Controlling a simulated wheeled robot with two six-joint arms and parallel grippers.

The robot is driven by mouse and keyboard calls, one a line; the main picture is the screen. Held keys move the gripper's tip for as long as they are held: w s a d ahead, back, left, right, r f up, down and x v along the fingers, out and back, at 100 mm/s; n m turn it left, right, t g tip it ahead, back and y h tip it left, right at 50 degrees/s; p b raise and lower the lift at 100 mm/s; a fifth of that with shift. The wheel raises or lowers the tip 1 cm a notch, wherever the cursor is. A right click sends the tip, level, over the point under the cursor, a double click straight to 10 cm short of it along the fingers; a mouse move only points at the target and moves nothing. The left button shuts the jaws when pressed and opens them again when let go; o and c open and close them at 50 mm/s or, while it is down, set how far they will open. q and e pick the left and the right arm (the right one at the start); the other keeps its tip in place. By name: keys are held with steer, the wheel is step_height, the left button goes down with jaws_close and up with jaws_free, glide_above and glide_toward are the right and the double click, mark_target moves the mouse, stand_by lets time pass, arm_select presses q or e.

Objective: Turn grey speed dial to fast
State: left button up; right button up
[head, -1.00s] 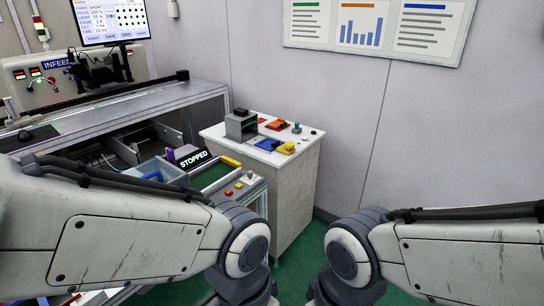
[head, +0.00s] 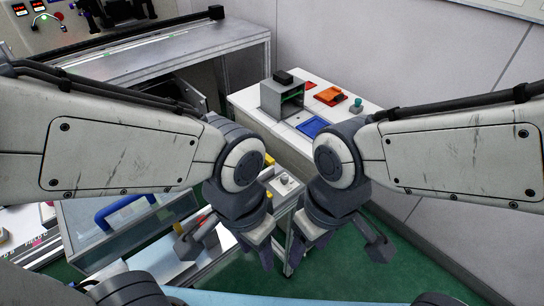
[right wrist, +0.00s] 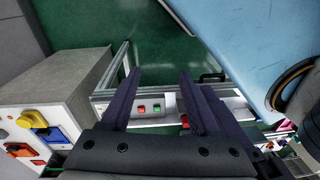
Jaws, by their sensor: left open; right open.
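A small round grey dial (head: 284,181) sits on a light grey panel between my two arms in the head view. Its pointer setting is too small to read. My left gripper (head: 264,246) hangs open just below and left of it, pointing down. My right gripper (head: 308,246) hangs below and right of it, partly hidden by its own wrist. In the right wrist view my right gripper (right wrist: 160,76) is open with nothing between its fingers. I cannot make out the dial there.
A white cabinet (head: 250,100) at the back right holds a grey box (head: 283,97), an orange item (head: 331,96) and a blue tray (head: 313,127). A blue handle (head: 120,208) stands at lower left. Green floor (head: 390,270) is clear at lower right.

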steer(key=w+a+r+n+p, duration=0.2)
steer(key=w+a, duration=0.1)
steer(key=w, duration=0.5)
steer(key=n+h+p, duration=0.1)
steer(key=n+p, duration=0.3)
steer(key=n, duration=0.5)
glide_above(285, 176)
step_height(285, 176, down, 10)
step_height(285, 176, down, 10)
steer(key=shift+s+r+p, duration=0.1)
steer(key=shift+r+p, duration=0.05)
steer(key=shift+p, duration=0.9)
arm_select(q)
step_height(285, 176, up, 8)
steer(key=shift+w+a+r, duration=0.2)
steer(key=shift+w, duration=0.25)
arm_select(e)
jaws_close()
